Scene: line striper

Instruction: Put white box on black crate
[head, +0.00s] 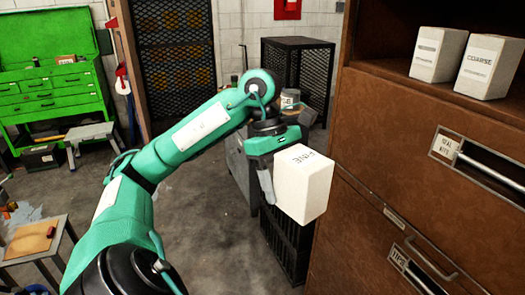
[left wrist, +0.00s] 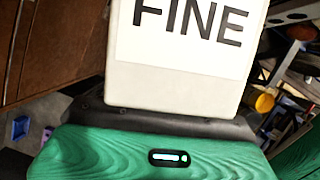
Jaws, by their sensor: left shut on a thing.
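A white box labelled "FINE" (head: 304,186) is held in the air by my left gripper (head: 274,178), which is shut on it. One grey finger shows at the box's left side; the other is hidden. The box looks slightly tilted. In the left wrist view the white box (left wrist: 185,60) fills the upper middle, just beyond the green gripper body (left wrist: 155,152). A black slatted crate (head: 287,248) stands low, below and behind the box, beside the brown cabinet. The box hides part of its top. My right gripper is out of view.
The brown cabinet (head: 400,205) with drawer handles rises close on the right. Two more white boxes stand on its shelf, one labelled "COARSE" (head: 488,68), the other (head: 437,55) to its left. A black mesh cabinet (head: 297,65) stands behind. Grey floor (head: 205,235) is open left of the crate.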

